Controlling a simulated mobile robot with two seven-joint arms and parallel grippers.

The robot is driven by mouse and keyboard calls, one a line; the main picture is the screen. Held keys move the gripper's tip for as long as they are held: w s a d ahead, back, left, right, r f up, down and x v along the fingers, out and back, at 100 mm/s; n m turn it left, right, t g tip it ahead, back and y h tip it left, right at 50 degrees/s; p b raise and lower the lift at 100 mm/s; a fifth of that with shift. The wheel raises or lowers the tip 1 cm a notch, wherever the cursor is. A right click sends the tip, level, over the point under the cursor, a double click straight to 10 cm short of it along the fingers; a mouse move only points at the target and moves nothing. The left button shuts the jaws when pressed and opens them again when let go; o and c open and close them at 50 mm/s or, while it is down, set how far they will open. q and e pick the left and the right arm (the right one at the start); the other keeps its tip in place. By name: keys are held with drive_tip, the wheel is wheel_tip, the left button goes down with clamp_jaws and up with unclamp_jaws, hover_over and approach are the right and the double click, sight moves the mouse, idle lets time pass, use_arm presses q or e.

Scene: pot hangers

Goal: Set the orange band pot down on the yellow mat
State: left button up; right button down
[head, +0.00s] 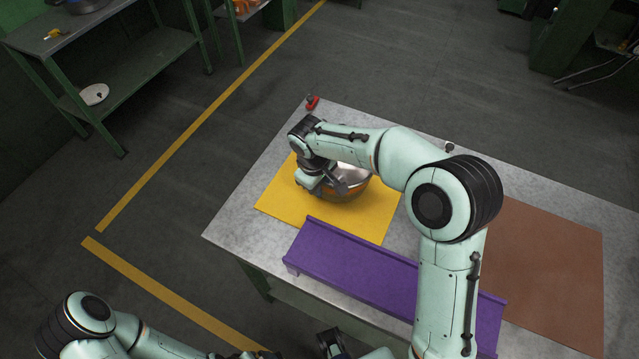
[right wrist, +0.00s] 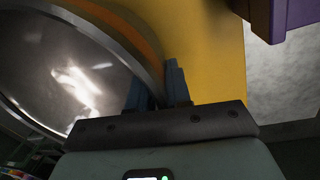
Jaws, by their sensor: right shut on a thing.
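The orange band pot (head: 352,190) has a shiny steel inside and an orange band round its outside. In the head view it is over the yellow mat (head: 285,203), at the mat's right half; I cannot tell whether its base touches the mat. My right gripper (head: 337,185) is shut on the pot's rim from its left side. In the right wrist view the fingers (right wrist: 158,88) pinch the rim of the pot (right wrist: 70,75), with the yellow mat (right wrist: 205,50) beyond. My left arm shows at the bottom left, but its jaws cannot be made out.
A purple rack (head: 350,262) lies along the table's near side, just in front of the mat. A brown mat (head: 545,265) covers the right end of the grey table (head: 240,215). A small red item (head: 312,102) sits at the far left corner. Green shelves stand beyond on the floor.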

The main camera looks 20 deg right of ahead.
use_arm(q)
drive_tip(key=shift+s+f+b, duration=0.15)
drive_tip(key=shift+f+b, duration=0.2)
drive_tip(key=shift+b, duration=0.05)
use_arm(e)
drive_tip(key=shift+f, duration=0.55)
drive_tip(key=c, duration=1)
unclamp_jaws()
use_arm(q)
drive_tip(key=w+r+p, duration=0.5)
drive_tip(key=r+p, duration=0.3)
drive_tip(key=r, duration=0.2)
drive_tip(key=shift+w+a+r+t+p, duration=0.15)
drive_tip(key=shift+w+t+p, duration=0.15)
drive_tip(key=shift+t, duration=0.1)
use_arm(e)
drive_tip(key=r, duration=0.8)
drive_tip(key=s+a+r, duration=0.1)
drive_tip(key=r, duration=0.6)
drive_tip(key=a+r, duration=0.1)
drive_tip(key=r, duration=0.7)
drive_tip(key=shift+s+a+r, duration=0.1)
drive_tip(key=shift+s+r, duration=0.15)
drive_tip(key=shift+r, duration=0.1)
use_arm(q)
drive_tip(key=shift+w+r, duration=0.1)
use_arm(e)
drive_tip(key=shift+r, duration=0.1)
